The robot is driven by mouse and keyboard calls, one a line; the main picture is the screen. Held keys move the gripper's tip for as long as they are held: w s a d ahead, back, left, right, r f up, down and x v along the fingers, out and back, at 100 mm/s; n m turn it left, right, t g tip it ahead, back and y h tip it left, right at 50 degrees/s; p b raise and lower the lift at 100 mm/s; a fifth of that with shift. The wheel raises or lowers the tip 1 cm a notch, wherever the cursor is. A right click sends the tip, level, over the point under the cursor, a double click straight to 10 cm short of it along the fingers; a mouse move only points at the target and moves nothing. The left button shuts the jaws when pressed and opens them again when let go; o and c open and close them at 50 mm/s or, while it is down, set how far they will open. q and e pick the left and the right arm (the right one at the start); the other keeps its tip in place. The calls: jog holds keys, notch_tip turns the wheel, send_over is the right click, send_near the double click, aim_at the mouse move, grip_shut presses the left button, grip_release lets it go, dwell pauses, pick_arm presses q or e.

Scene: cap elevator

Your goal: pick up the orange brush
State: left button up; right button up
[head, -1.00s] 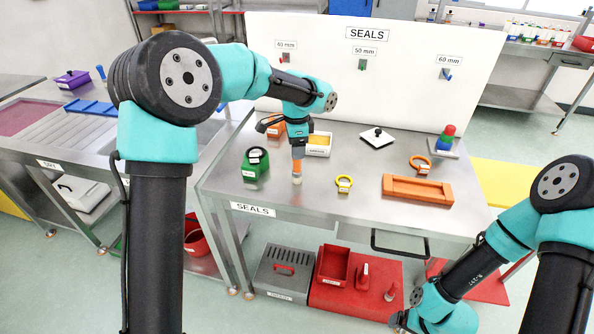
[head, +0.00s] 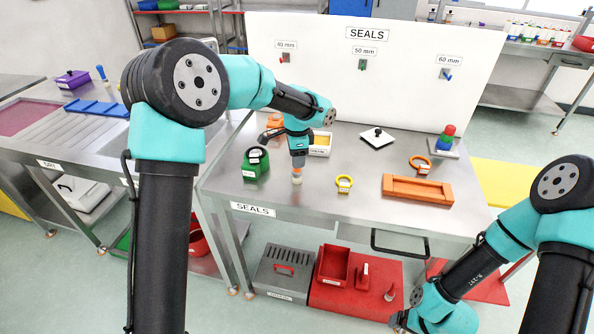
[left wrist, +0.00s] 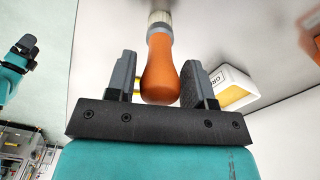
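The orange brush (head: 298,162) stands upright on the steel table, bristles down, left of the yellow ring. My left gripper (head: 298,153) is right above it, pointing down. In the left wrist view the brush's orange handle (left wrist: 160,72) lies between the two fingers of my left gripper (left wrist: 160,80). The fingers are apart, with narrow gaps beside the handle, so the gripper looks open around it. The pale bristle end (left wrist: 160,18) points away from the gripper. My right gripper (head: 402,322) is low at the bottom right, mostly hidden by its own arm.
A white box with yellow contents (head: 320,144) stands close behind the brush. A green block with a black ring (head: 255,164) is to its left, a yellow ring (head: 344,184) to its right. An orange tray (head: 417,189) lies farther right. The table's front middle is clear.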

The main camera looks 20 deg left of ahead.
pick_arm(q)
jog(key=c, duration=0.7)
jog(key=shift+r, duration=1.65)
jog(key=shift+s+d+r, duration=0.1)
jog(key=shift+s+r, duration=0.05)
jog(key=shift+s, duration=0.1)
jog(key=s+d, duration=0.1)
jog(key=s, duration=0.4)
jog(key=s+d+r, duration=0.1)
jog(key=s+d, duration=0.1)
jog(key=s, duration=0.3)
jog(key=s+d, duration=0.1)
jog(key=s, duration=0.4)
jog(key=shift+d+r, duration=0.15)
jog(key=shift+r, duration=0.05)
